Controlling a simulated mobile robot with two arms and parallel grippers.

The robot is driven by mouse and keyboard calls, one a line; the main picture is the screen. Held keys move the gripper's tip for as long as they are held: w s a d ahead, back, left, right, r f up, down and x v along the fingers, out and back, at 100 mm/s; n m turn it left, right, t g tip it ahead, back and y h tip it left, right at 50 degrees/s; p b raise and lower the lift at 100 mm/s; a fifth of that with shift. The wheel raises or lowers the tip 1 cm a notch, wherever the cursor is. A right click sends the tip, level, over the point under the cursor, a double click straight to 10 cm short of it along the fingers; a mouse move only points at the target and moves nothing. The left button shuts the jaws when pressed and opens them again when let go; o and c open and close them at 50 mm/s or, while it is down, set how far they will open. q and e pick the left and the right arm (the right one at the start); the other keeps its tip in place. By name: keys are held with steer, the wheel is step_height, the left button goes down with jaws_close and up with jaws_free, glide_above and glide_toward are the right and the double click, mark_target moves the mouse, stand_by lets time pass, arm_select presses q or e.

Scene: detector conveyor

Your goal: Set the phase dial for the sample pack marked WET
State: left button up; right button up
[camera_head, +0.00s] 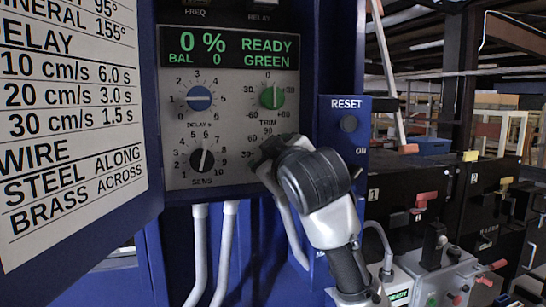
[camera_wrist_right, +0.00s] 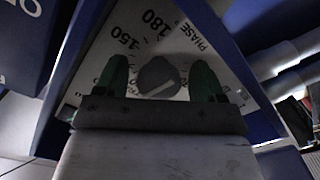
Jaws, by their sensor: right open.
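The phase dial (camera_wrist_right: 158,77) is a grey round knob with a pale line across it in the right wrist view. The scale by it shows 150, 180 and the word PHASE. The exact setting is too dark to read. My right gripper (camera_wrist_right: 160,72) is open, with one green finger on each side of the knob; I cannot tell whether they touch it. In the head view my right gripper (camera_head: 267,151) and wrist cover the phase dial. A chart (camera_head: 72,130) at left reads MINERAL 155° and, above, a cut-off line ending in 95°. No pack marked WET is in view.
The control panel (camera_head: 235,175) holds a blue delay knob (camera_head: 199,98), a green trim knob (camera_head: 272,96) and a black sens knob (camera_head: 202,161) close to my wrist. The display (camera_head: 228,48) reads 0 % READY GREEN. A RESET button (camera_head: 348,124) is right of the panel.

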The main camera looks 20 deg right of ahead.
steer(key=s+b, duration=0.3)
steer(key=s, duration=0.8)
steer(key=shift+d+b, duration=0.2)
steer(key=shift+b, duration=0.1)
steer(key=shift+w, duration=0.1)
